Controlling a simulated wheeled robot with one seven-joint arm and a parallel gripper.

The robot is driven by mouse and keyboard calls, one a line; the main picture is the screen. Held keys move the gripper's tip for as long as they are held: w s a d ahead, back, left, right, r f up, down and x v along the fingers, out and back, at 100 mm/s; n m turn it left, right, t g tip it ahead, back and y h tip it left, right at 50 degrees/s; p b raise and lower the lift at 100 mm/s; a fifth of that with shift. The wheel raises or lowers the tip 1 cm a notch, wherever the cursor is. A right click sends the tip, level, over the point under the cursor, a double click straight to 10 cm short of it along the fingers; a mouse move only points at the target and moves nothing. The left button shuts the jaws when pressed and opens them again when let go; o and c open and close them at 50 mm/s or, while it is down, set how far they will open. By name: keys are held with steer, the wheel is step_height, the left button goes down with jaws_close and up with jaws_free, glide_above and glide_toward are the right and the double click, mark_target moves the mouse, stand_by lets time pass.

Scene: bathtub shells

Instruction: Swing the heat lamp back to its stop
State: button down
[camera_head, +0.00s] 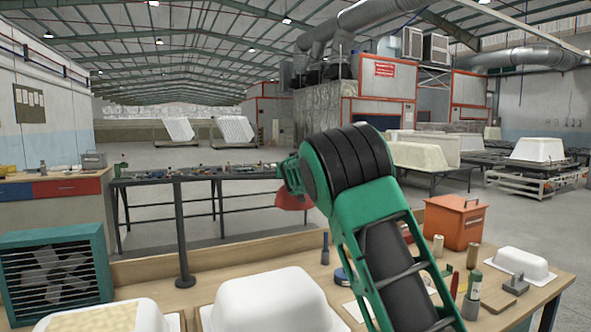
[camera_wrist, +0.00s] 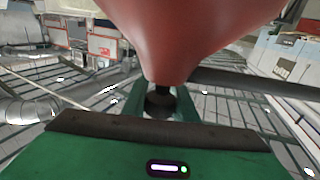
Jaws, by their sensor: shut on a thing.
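The heat lamp has a red shade (camera_head: 292,199), partly hidden behind my arm in the head view. Its dark post (camera_head: 181,235) stands on a round base on the bench, and a dark boom (camera_head: 235,177) runs right from the post towards the shade. In the wrist view the shade (camera_wrist: 205,35) fills the top, and the boom (camera_wrist: 255,86) extends right. My gripper (camera_wrist: 160,103) is shut on a dark stem at the shade's narrow end. It also shows in the head view (camera_head: 288,178), largely covered by my own arm.
White tub shells (camera_head: 270,300) and a green fan box (camera_head: 55,265) stand on the bench (camera_head: 225,258). An orange toolbox (camera_head: 455,222), bottles and a small white tub (camera_head: 518,263) are at right. A cluttered dark table stands behind the post.

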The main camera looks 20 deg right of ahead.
steer(key=shift+a, duration=0.2)
steer(key=c, duration=1.4)
jaws_free()
steer(key=shift+w, duration=0.2)
steer(key=shift+c, duration=0.2)
steer(key=shift+s+d, duration=0.1)
steer(key=shift+f, duration=0.1)
steer(key=shift+s, duration=0.1)
steer(key=v, duration=1)
steer(key=shift+s, duration=0.2)
